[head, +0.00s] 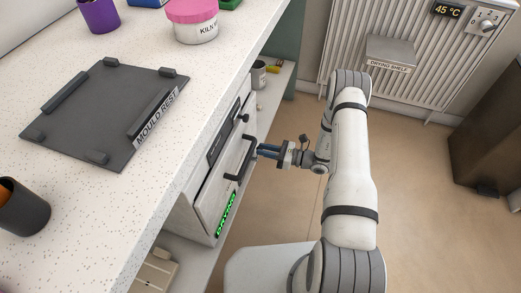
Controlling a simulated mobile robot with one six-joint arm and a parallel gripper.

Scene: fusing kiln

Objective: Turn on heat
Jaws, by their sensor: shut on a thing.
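A pale front panel (212,196) under the counter carries a black bar handle (236,174) and a lit green sign (226,214) that seems to read DRYING. My gripper (258,151) comes from the right and is shut on the upper end of the handle. The jaws partly hide the grip. Small dark knobs (243,118) sit above the handle, near a dark panel (222,134). On the far wall, a white radiator (400,50) has a numbered dial (487,26) and a display (447,9) reading 45 °C, far from my gripper.
A dark mould rest (100,105) lies on the speckled counter (200,85), with a pink-lidded tub (193,25), a purple cup (98,15) and a dark cup (22,208). A grey drying shelf (391,52) is at the radiator. Open floor (425,170) lies right of my arm.

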